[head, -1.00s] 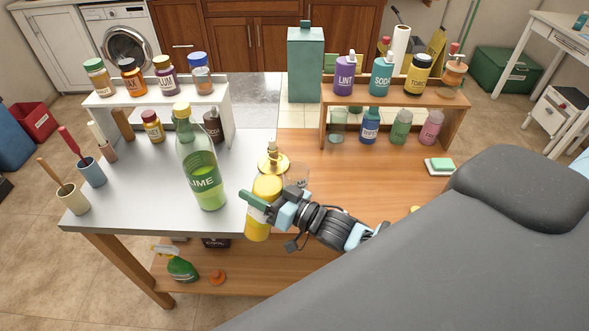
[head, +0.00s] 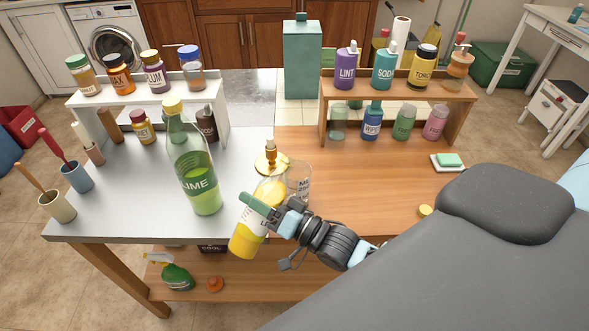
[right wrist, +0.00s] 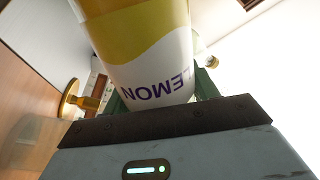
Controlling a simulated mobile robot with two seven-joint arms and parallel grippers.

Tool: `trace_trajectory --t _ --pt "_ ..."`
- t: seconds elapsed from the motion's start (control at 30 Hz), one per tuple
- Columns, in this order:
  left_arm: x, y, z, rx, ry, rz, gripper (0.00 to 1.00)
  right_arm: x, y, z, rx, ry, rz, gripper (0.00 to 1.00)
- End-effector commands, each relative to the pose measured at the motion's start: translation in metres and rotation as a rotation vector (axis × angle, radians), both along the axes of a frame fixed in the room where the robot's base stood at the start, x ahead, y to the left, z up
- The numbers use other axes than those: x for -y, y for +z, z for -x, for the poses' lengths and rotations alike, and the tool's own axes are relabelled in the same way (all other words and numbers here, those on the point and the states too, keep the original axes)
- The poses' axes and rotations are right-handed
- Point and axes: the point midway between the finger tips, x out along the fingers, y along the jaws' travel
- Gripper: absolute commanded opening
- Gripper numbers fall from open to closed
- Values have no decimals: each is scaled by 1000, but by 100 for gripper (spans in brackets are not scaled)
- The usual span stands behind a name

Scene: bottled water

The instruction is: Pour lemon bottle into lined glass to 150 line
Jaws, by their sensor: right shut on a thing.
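My right gripper (head: 264,212) is shut on the lemon bottle (head: 245,240), which has a yellow and white body. The bottle is tilted at the table's front edge, its base down to the left and its upper part leaning right, toward the glass. In the right wrist view the bottle's LEMON label (right wrist: 160,88) shows upside down between the fingers. The clear glass with white markings (head: 303,180) stands just behind the gripper, partly covered by it and the bottle. I cannot read its lines or tell its level. My left gripper is not in view.
A large lime bottle (head: 199,180) stands close on the left. Shelves with several bottles line the back. A yellow cap (head: 425,211) lies on the right; the wood between is mostly clear.

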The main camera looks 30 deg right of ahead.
Motion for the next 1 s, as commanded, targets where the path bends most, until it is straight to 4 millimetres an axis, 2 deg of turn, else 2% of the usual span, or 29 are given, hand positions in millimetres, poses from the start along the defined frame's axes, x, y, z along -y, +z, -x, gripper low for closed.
trace_trajectory --t 0.03,1.0 --pt "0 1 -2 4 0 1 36 0 4 -1 7 0 -8 20" --pt "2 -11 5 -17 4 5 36 -6 -6 2 -33 0 -109 20"
